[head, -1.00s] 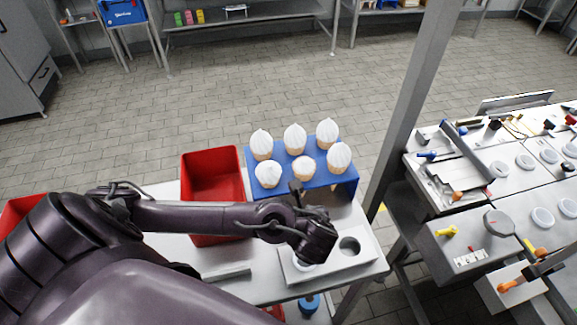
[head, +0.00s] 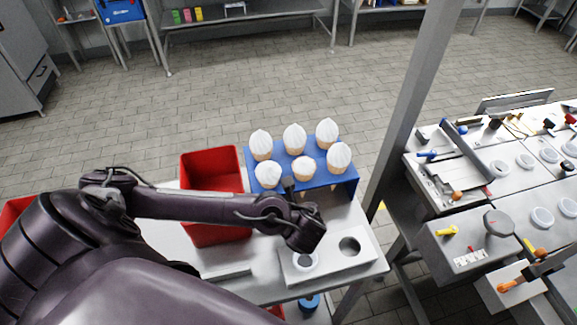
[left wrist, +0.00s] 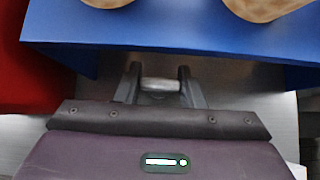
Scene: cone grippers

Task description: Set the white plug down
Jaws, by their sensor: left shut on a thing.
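My left gripper (head: 289,186) is at the front edge of the blue cone stand, below the front row of cones. In the left wrist view its two fingers (left wrist: 159,84) are shut on a small pale piece, the white plug (left wrist: 160,86), in front of the stand's blue edge. In the head view the plug cannot be made out. My right gripper is not in view.
The blue stand (head: 345,187) holds several cones with white swirled tops (head: 294,138). A red bin (head: 211,160) stands to its left.

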